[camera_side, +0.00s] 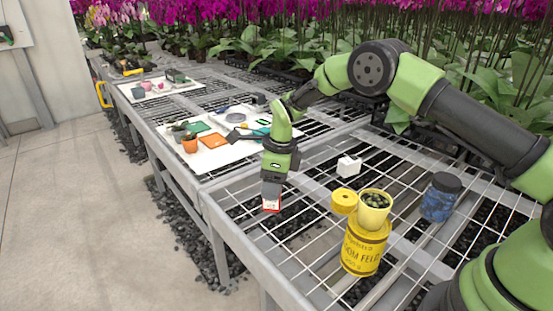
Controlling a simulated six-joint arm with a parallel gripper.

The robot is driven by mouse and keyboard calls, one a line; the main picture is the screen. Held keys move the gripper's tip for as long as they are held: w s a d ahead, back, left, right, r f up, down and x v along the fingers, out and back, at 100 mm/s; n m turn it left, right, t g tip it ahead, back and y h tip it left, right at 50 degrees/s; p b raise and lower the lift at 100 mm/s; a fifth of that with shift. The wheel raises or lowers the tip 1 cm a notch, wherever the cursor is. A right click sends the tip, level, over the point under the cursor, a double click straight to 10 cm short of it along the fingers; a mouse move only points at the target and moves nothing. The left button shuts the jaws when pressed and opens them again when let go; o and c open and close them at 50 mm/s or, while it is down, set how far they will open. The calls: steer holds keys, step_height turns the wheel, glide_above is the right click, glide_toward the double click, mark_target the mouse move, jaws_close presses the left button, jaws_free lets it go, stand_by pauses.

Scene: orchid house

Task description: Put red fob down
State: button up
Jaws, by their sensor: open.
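The red fob (271,207) shows as a small red-edged piece with a pale middle, low at the tip of my gripper (272,198). My gripper points down over the wire bench (310,245), near its left front edge. Its jaws are open around or just above the fob. The fingers hide part of the fob, and I cannot tell whether it touches them or rests fully on the wires.
To the right stand a yellow tin (364,250), a yellow pot (374,208), a yellow lid (344,201), a white block (348,166) and a blue jar (440,197). Behind lies a white board (225,155) with an orange pot (190,144). Bare wire mesh surrounds my gripper.

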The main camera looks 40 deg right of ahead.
steer(key=r, duration=0.6)
steer(key=s+d+r, duration=0.1)
steer(key=r, duration=0.1)
steer(key=shift+r, duration=0.4)
steer(key=s+r+n+t, duration=0.3)
steer(key=s+r+n, duration=0.65)
steer(key=r, duration=0.55)
steer(key=s+r+n+t, duration=0.1)
steer(key=s+n+t, duration=0.2)
steer(key=s+n, duration=1)
steer(key=s, duration=0.5)
steer(key=shift+s+r+y, duration=0.25)
steer(key=shift+r+y, duration=0.05)
steer(key=shift+y, duration=0.1)
